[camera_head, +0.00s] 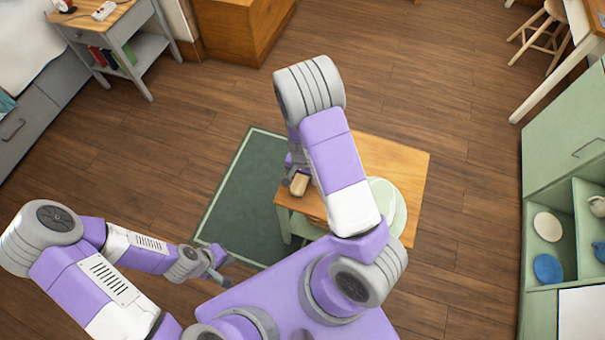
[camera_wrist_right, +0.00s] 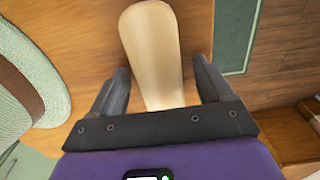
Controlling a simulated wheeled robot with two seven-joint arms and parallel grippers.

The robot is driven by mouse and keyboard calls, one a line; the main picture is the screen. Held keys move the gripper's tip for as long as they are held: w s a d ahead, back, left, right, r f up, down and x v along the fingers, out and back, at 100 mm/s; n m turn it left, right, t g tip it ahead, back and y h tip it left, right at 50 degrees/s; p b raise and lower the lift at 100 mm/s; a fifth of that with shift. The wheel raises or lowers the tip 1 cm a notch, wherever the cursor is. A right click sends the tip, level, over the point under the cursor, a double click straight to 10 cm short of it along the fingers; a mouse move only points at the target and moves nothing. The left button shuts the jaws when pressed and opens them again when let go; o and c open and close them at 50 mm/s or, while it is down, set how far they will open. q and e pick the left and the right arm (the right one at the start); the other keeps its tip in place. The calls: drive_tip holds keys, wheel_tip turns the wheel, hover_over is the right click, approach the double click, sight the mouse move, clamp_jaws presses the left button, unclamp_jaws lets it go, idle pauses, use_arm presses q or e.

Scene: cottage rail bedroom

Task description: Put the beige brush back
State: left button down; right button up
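The beige brush (camera_head: 299,185) lies at the left edge of the small wooden table (camera_head: 405,165). In the right wrist view the beige brush (camera_wrist_right: 152,45) shows a smooth, pale, rounded face; its near end is hidden behind my gripper. My right gripper (camera_wrist_right: 162,82) is open, with one dark finger on each side of the brush's near part. Gaps show between the fingers and the brush. My left gripper (camera_head: 219,267) is open and empty, low at the left of the table, over the green rug.
A pale green hat with a brown band (camera_wrist_right: 25,85) lies on the table beside the brush. It also shows in the head view (camera_head: 385,200). The green rug (camera_head: 240,200) is left of the table. A green shelf cabinet (camera_head: 560,150) stands at right. Floor behind is clear.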

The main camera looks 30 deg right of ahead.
wheel_tip(320, 180, up, 12)
drive_tip(key=p, duration=0.6)
drive_tip(key=s+a+f+n, duration=0.1)
drive_tip(key=s+f, duration=0.1)
drive_tip(key=s+a+f+n, duration=0.1)
drive_tip(key=s+f, duration=0.1)
drive_tip(key=f, duration=0.1)
drive_tip(key=s+a+f+n, duration=0.1)
drive_tip(key=s+f, duration=0.1)
drive_tip(key=f, duration=0.1)
drive_tip(key=shift+s+a+f+n+g+y, duration=0.15)
drive_tip(key=shift+s+a+n+g+y, duration=0.15)
drive_tip(key=shift+a+n+y, duration=0.1)
drive_tip(key=s+a+f+n+y, duration=0.1)
drive_tip(key=s+a, duration=0.1)
drive_tip(key=a, duration=0.3)
drive_tip(key=s+a+f+n+t+y, duration=0.1)
drive_tip(key=s+a+n+y, duration=0.1)
drive_tip(key=a, duration=0.2)
drive_tip(key=shift+s+a+f+n, duration=0.25)
drive_tip(key=shift+s+a+n, duration=0.05)
drive_tip(key=shift+a, duration=0.05)
